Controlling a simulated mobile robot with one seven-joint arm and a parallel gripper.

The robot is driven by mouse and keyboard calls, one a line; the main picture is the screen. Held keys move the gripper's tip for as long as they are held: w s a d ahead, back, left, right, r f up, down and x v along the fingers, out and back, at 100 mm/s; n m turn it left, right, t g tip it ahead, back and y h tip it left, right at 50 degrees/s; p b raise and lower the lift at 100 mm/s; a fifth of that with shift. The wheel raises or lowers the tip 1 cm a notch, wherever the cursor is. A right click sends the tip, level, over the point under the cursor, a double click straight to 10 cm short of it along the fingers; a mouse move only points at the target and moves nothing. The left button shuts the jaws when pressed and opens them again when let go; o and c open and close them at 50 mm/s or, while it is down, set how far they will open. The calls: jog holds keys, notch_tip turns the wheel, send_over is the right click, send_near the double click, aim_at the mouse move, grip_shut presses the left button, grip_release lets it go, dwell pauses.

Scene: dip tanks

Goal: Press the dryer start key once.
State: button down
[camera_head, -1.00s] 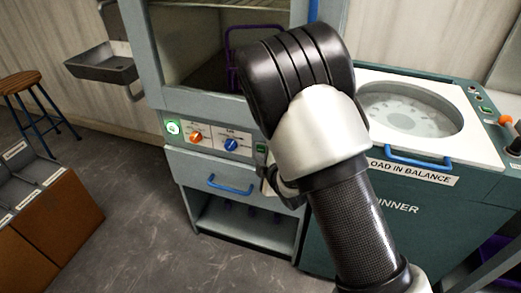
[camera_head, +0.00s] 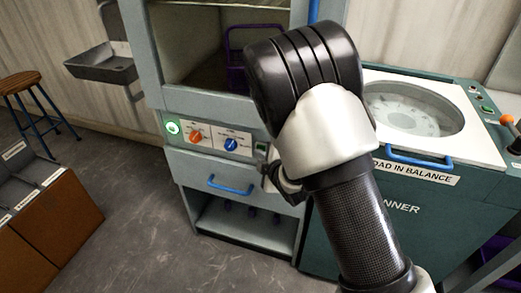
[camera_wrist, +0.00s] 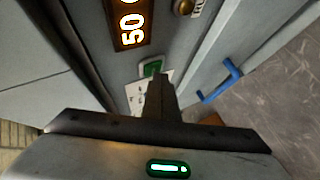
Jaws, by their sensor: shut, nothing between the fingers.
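The dryer is a grey cabinet (camera_head: 210,104) with a control panel below its window. A small green key (camera_head: 261,149) sits at the right of the visible panel, beside my arm. The green key also shows in the wrist view (camera_wrist: 152,67), below an amber "50" display. My gripper (camera_wrist: 157,78) is shut and empty, its dark fingertips close to the key and overlapping its lower edge in the wrist view. I cannot tell whether they touch it. In the head view my gripper (camera_head: 270,180) is mostly hidden behind my wrist.
The panel also has a lit green round button (camera_head: 173,127), an orange knob (camera_head: 196,136) and a blue knob (camera_head: 231,144). A drawer with a blue handle (camera_head: 231,186) lies below. A spinner (camera_head: 400,210) stands to the right. Open floor (camera_head: 140,235) lies in front.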

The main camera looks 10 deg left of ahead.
jog(key=shift+w, duration=0.3)
dwell(0.5)
jog(key=shift+s+b, duration=0.4)
jog(key=shift+s, duration=0.4)
